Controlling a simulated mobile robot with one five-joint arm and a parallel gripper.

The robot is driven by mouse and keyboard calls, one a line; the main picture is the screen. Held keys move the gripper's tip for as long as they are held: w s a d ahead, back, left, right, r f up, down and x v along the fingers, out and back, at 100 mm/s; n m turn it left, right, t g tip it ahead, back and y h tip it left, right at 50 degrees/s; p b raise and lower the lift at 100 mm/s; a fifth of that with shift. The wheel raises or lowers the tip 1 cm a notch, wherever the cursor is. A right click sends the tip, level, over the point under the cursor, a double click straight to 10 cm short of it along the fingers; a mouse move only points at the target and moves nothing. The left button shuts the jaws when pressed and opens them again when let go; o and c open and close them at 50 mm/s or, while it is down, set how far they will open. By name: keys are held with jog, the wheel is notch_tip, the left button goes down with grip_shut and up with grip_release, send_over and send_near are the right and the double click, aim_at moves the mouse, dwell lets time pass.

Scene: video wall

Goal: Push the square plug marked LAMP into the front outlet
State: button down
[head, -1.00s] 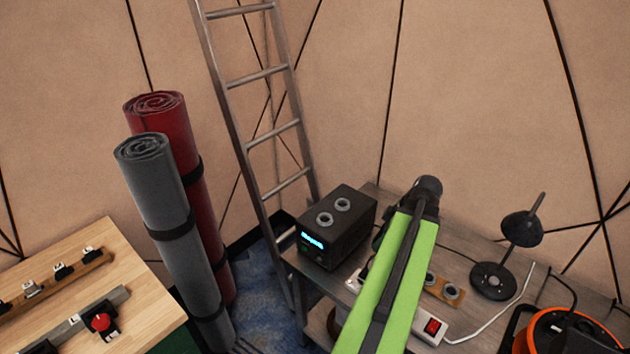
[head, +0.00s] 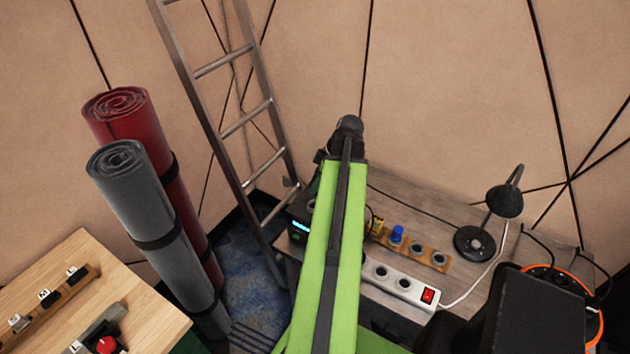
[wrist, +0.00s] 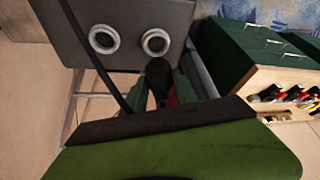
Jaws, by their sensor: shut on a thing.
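My gripper (wrist: 161,84) is shut on a black plug (wrist: 158,72); no LAMP mark can be read on it. A dark box has two round grey outlets, a left one (wrist: 104,39) and a right one (wrist: 155,42). In the wrist view the plug's tip is just below the right outlet; I cannot tell whether they touch. A dark cable (wrist: 88,55) runs past the left outlet towards my gripper. In the head view my arm covers the gripper, the plug and most of the box (head: 297,228).
A white power strip (head: 388,290) with a red switch lies on the bench. Behind it a wooden rack (head: 427,257) holds a blue plug (head: 397,234) and a yellow-black one (head: 376,225). A black lamp (head: 475,242) stands right. A ladder (head: 220,64) and rolled mats (head: 150,200) stand left.

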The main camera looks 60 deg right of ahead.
jog(key=shift+f+b, duration=2)
jog(key=shift+f, duration=0.4)
jog(key=shift+f+b, duration=1.1)
jog(key=c, duration=0.9)
grip_release()
jog(key=shift+o, duration=0.3)
jog(key=o, duration=0.4)
jog(key=shift+c, duration=0.2)
jog(key=shift+r, duration=0.1)
